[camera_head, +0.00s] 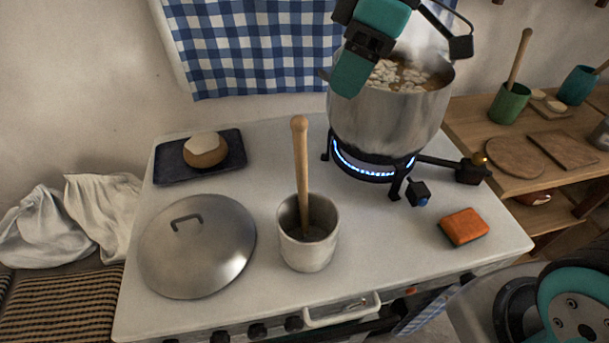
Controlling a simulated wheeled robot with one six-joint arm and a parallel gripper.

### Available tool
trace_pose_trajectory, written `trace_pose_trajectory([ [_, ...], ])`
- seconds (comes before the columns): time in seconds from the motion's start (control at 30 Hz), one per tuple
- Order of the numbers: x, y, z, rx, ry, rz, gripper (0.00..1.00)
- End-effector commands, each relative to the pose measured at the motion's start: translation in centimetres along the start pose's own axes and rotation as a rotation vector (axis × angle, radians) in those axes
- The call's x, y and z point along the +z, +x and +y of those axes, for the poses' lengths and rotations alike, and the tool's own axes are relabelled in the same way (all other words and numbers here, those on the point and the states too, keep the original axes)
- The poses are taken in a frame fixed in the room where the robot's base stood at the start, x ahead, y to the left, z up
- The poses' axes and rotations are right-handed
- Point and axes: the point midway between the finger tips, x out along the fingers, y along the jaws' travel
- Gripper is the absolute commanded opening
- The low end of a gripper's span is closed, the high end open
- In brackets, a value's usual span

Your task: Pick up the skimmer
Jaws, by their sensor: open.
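The skimmer (302,175) stands in a grey metal cup (308,252) on the white stove top. Its long pale wooden handle points up, with a rounded top end. Its lower end is down inside the cup and mostly hidden. My gripper (352,72), teal and black, is at the top of the picture, in front of the steaming pot's upper left side. It is up and to the right of the skimmer's handle and apart from it. It is open, with nothing seen in it; its fingertips are hard to make out.
A large steaming pot (385,120) stands on a lit burner (372,165) behind right. A metal lid (195,248) lies left of the cup. An orange sponge (464,226) lies right. A wooden shelf (475,125) stands beyond.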

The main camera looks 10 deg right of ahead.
Motion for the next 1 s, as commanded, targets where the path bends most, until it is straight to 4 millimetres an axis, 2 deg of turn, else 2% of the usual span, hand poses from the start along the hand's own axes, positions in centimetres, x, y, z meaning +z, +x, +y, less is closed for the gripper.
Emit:
trace_pose_trajectory([
  [0.03,-1.3,-2.2,1.4,-0.010,-0.058,-0.001,0.51],
  [0.1,-2.0,-3.1,2.8,-0.018,-0.130,-0.001,0.51],
  [0.2,-2.4,-2.9,3.8,-0.027,-0.185,-0.002,0.51],
  [0.27,-2.4,-2.0,3.9,-0.029,-0.194,-0.003,0.51],
  [0.7,-2.2,7.2,3.7,-0.027,-0.189,-0.004,0.51],
  [1.0,-2.3,9.6,3.8,-0.026,-0.188,-0.003,0.51],
])
